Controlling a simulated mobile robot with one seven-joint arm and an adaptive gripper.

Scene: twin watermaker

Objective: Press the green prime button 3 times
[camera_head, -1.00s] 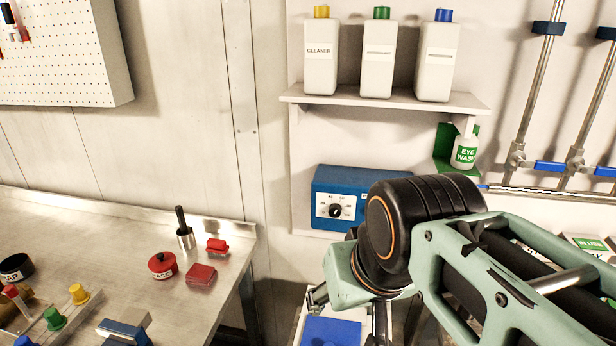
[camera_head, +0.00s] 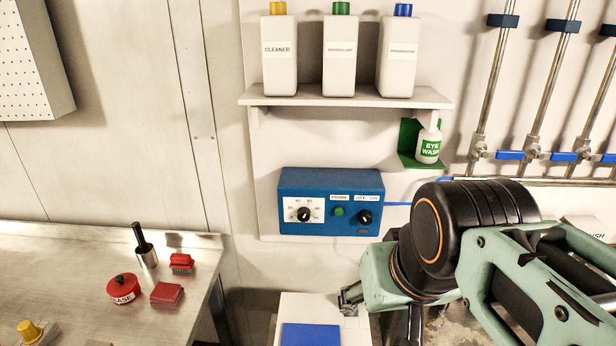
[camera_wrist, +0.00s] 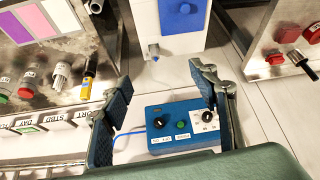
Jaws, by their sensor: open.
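The green prime button (camera_head: 339,211) is on the front of a blue control box (camera_head: 290,184) on the wall. In the wrist view the box appears upside down, with the green button (camera_wrist: 181,125) between my spread fingers. My gripper (camera_wrist: 160,84) is open and empty. In the head view only a small part of my gripper (camera_head: 350,298) shows, below and in front of the box; my arm hides the rest. I see no contact with the button.
A shelf (camera_head: 345,97) with several white bottles is above the box. An eye wash bottle (camera_head: 429,145) and upright pipes (camera_head: 487,85) are to the right. A metal bench (camera_head: 70,262) with red items is at left. A white block with a blue top (camera_head: 310,335) is below.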

